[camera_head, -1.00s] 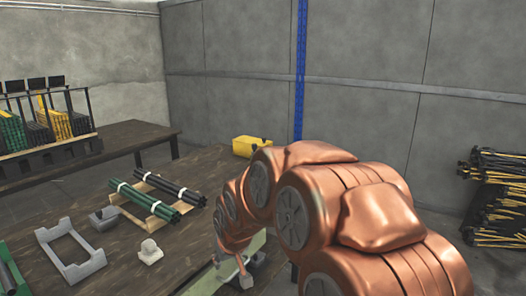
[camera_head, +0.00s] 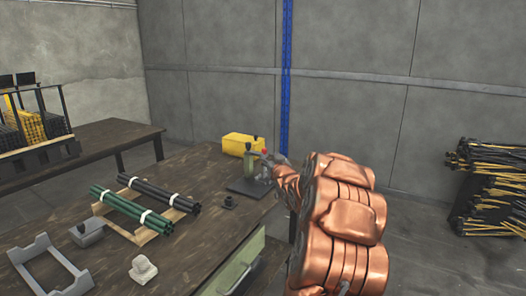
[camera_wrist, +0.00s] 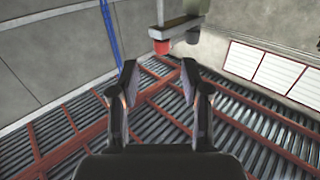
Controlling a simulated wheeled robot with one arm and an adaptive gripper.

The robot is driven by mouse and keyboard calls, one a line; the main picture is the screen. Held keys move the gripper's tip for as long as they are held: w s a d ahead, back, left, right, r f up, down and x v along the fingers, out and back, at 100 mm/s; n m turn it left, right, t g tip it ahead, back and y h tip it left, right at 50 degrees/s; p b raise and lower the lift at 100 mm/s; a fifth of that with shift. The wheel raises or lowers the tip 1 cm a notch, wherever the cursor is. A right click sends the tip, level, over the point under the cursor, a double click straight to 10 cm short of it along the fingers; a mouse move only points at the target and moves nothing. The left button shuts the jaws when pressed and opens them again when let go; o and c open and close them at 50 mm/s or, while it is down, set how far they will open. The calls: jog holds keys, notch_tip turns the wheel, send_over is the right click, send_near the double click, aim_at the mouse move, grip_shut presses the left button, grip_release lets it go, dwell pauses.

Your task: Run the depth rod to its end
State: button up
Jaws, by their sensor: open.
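A small rivet press stands on the far right part of the bench, with a green body (camera_head: 249,165) and a dark base plate (camera_head: 250,188). A red tip shows on the press (camera_head: 264,152) beside the end of my arm. In the wrist view, a grey bar (camera_wrist: 180,26) carries a red knob (camera_wrist: 161,46) and a grey end beside it. I cannot tell for sure which part is the depth rod. My gripper (camera_wrist: 159,75) is open and empty, its fingers apart, with the red knob ahead of and just beyond the fingertips. In the head view my arm partly hides the gripper.
A yellow bin (camera_head: 242,145) stands behind the press. Bundles of green and black rods (camera_head: 135,208) lie on a wooden rack. Grey fixtures (camera_head: 48,266), a pale block (camera_head: 142,268) and a small dark piece (camera_head: 229,202) sit on the bench (camera_head: 195,245).

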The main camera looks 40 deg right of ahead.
aim_at(265, 152)
jog(key=x, duration=0.5)
jog(key=shift+w+f, duration=0.1)
jog(key=shift+w, duration=0.35)
jog(key=shift+x, duration=0.9)
jog(key=shift+c, duration=0.3)
grip_shut()
